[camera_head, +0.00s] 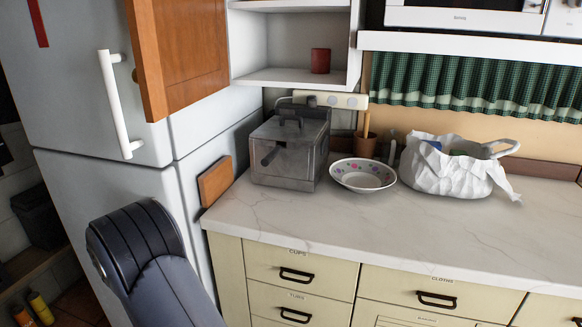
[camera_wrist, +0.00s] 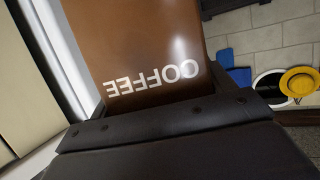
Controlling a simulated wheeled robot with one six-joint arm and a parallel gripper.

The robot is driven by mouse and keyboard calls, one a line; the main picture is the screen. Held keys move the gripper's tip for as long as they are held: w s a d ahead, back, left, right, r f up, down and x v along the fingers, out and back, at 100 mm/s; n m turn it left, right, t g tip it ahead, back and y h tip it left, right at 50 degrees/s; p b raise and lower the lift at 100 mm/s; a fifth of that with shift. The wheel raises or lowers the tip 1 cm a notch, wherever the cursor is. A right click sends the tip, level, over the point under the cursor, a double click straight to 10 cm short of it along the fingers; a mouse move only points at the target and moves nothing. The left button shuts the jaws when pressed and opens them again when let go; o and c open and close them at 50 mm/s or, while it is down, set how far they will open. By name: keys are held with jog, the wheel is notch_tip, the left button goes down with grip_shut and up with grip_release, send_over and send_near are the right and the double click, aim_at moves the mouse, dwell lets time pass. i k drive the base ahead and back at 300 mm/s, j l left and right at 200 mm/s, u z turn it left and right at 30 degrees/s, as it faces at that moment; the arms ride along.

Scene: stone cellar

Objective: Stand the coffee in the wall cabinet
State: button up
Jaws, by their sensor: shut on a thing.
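The coffee (camera_wrist: 150,50) is a brown container with white COFFEE lettering, upside down in the wrist view. My gripper (camera_wrist: 165,118) is shut on it; its dark edge hides the near end of the container. The head view shows only my dark arm at the lower left, with neither gripper nor coffee in sight. The white wall cabinet (camera_head: 354,45) hangs above the counter, its wooden door (camera_head: 185,50) swung open to the left. A dark red can (camera_head: 320,61) stands on its lower shelf, right of the middle. The shelf left of the can is bare.
The marble counter (camera_head: 330,225) holds a grey fryer (camera_head: 285,150), a flowered bowl (camera_head: 363,174) and a white bag (camera_head: 445,172). A white fridge (camera_head: 100,180) stands at left. A yellow hat (camera_wrist: 299,82) shows in the wrist view.

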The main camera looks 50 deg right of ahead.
aim_at(302, 81)
jog(key=i+j+z, duration=0.2)
jog(key=z, duration=0.15)
jog(key=i+j+z, duration=0.1)
jog(key=j+z, duration=0.25)
jog(key=i+j+z, duration=0.1)
jog(key=j+z, duration=0.2)
